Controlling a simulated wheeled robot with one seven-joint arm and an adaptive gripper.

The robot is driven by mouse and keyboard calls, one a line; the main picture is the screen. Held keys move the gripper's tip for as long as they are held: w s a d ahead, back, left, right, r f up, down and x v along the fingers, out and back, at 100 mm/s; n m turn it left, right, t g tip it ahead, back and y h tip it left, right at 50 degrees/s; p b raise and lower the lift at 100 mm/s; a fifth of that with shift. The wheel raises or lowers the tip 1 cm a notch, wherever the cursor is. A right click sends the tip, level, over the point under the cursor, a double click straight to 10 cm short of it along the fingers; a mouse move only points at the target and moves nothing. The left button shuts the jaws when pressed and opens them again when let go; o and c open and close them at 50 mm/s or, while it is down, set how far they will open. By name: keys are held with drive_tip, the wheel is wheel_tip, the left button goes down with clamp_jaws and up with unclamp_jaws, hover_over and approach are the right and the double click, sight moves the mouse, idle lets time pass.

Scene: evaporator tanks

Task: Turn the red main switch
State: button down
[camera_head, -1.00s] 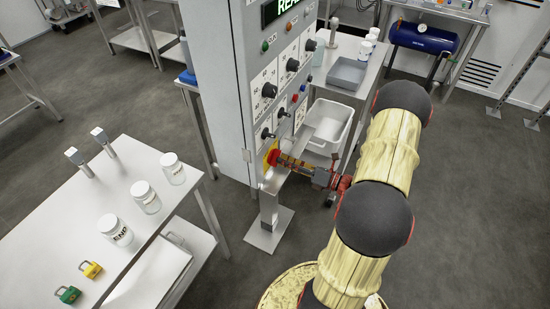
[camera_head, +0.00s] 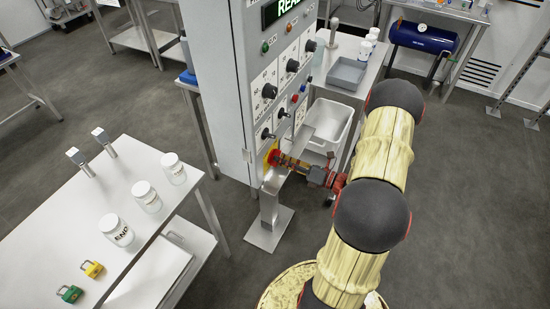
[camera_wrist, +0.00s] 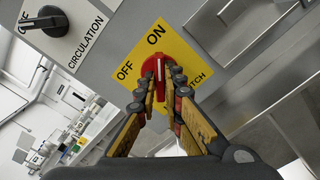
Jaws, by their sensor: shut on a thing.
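The red main switch (camera_wrist: 157,66) sits on a yellow plate (camera_wrist: 128,75) marked OFF and ON in the wrist view. My gripper (camera_wrist: 162,92) is shut on the knob, one finger on each side. In the head view the red main switch (camera_head: 273,157) is low on the grey control cabinet (camera_head: 222,90), and my gripper (camera_head: 289,163) reaches it from the right.
A black CIRCULATION knob (camera_wrist: 50,22) is beside the plate. A metal post with a flat top (camera_head: 267,205) stands just below the switch. A white tub (camera_head: 328,127) is behind my gripper. A table with jars (camera_head: 145,196) and padlocks (camera_head: 92,268) is at left.

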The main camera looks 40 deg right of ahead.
drive_tip(key=shift+n+b, duration=0.35)
drive_tip(key=shift+n, duration=0.65)
drive_tip(key=shift+n+b, duration=0.45)
drive_tip(key=shift+n, duration=0.55)
drive_tip(key=shift+n+b, duration=0.5)
drive_tip(key=shift+n, duration=0.5)
